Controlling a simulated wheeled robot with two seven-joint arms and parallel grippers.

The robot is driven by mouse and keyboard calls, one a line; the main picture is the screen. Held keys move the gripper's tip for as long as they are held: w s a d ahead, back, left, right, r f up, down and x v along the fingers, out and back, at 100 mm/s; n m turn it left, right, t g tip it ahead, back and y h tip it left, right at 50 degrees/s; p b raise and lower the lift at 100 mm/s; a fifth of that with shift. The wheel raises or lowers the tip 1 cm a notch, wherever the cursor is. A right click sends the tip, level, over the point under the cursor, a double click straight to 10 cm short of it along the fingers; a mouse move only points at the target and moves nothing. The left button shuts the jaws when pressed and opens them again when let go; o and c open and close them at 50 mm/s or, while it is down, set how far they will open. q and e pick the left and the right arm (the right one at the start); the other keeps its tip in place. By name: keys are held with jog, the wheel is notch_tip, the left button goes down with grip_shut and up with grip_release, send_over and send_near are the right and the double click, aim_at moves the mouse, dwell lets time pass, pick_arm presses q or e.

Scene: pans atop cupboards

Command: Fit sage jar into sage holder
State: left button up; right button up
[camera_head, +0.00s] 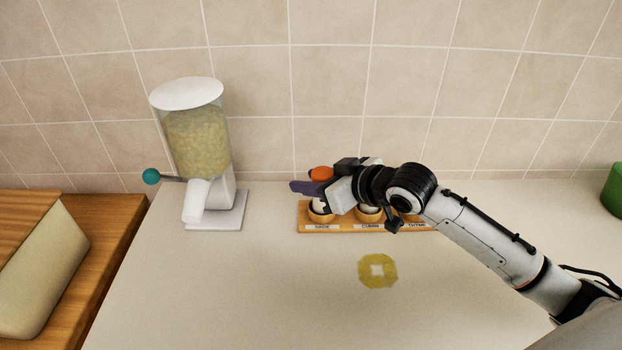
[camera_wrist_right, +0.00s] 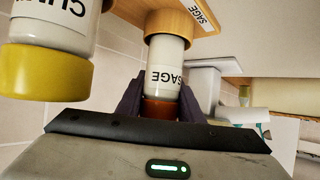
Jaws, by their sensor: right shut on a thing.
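The jar's base end is at the wooden ring of the sage holder (camera_wrist_right: 172,22), which also shows at the left end of the rack in the head view (camera_head: 320,218). The base appears to be inside the ring; how deep I cannot tell. The jar looks roughly in line with the ring. My left gripper is out of view.
The cumin jar (camera_wrist_right: 45,70), with a yellow cap, stands close beside the sage jar. The wooden rack (camera_head: 345,228) also has cumin and thyme places. A cereal dispenser (camera_head: 198,140) stands left, a green container (camera_head: 614,190) far right.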

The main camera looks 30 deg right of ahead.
jog(key=shift+f, duration=0.35)
jog(key=o, duration=1.1)
jog(key=shift+o, duration=0.3)
jog(key=shift+f, duration=0.1)
jog(key=shift+s, duration=0.15)
jog(key=shift+s+d, duration=0.1)
jog(key=shift+s, duration=0.2)
jog(key=v, duration=0.9)
jog(key=shift+r+b, duration=0.4)
jog(key=shift+r, duration=0.15)
